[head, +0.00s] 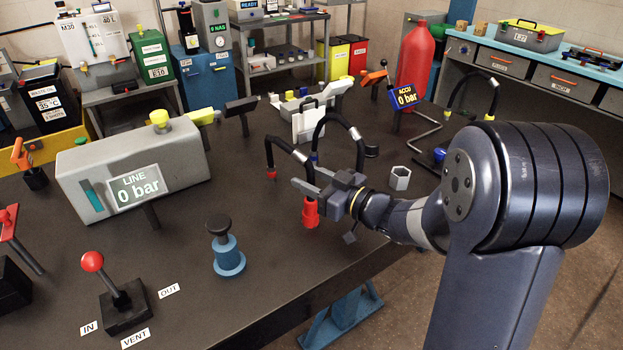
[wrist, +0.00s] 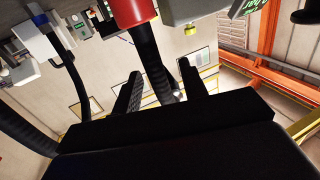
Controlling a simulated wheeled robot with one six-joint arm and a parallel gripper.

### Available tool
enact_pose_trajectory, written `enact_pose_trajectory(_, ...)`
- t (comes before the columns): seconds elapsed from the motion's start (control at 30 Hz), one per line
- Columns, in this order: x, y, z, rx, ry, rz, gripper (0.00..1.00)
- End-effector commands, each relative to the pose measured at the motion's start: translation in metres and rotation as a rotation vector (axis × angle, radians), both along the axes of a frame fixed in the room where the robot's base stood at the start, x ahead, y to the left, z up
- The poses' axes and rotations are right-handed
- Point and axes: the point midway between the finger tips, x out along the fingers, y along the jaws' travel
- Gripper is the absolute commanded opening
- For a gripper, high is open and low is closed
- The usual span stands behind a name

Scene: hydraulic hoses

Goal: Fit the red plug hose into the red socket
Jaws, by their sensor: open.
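A bright red fitting (head: 311,213) shows just below my gripper (head: 299,185), close to the bench top. It is narrower at the top and wider below; I cannot tell plug from socket in it. In the wrist view a red cylinder (wrist: 130,10) is at the top edge, with a black hose (wrist: 150,62) running from it to between my two fingers (wrist: 160,88). The fingers are apart, one on each side of the hose. In the head view a black arched hose (head: 284,143) has a small red tip (head: 271,174) at its left end. My gripper hides part of it.
A second arched hose (head: 335,116) stands just behind my gripper. A grey hexagonal cup (head: 399,178) is to the right. The blue post with black knob (head: 226,250) and the LINE gauge box (head: 185,160) stand left. Bare bench lies in front of the red fitting.

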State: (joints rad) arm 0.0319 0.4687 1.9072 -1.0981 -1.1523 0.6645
Motion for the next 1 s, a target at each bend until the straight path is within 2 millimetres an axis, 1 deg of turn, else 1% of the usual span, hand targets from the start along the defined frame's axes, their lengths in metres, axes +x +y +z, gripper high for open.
enact_pose_trajectory(0.13, -0.001, -0.002, 0.000, -0.001, 0.001, -0.001, 0.41)
enact_pose_trajectory(0.23, -0.006, -0.009, 0.000, 0.000, -0.001, -0.002, 0.41)
enact_pose_trajectory(0.5, -0.036, -0.049, 0.000, 0.000, 0.000, -0.006, 0.41)
enact_pose_trajectory(0.7, -0.054, -0.073, 0.000, 0.000, 0.000, -0.004, 0.41)
enact_pose_trajectory(0.83, -0.062, -0.082, 0.000, 0.000, 0.000, -0.003, 0.41)
enact_pose_trajectory(1.0, -0.066, -0.086, 0.000, 0.000, 0.000, 0.000, 0.41)
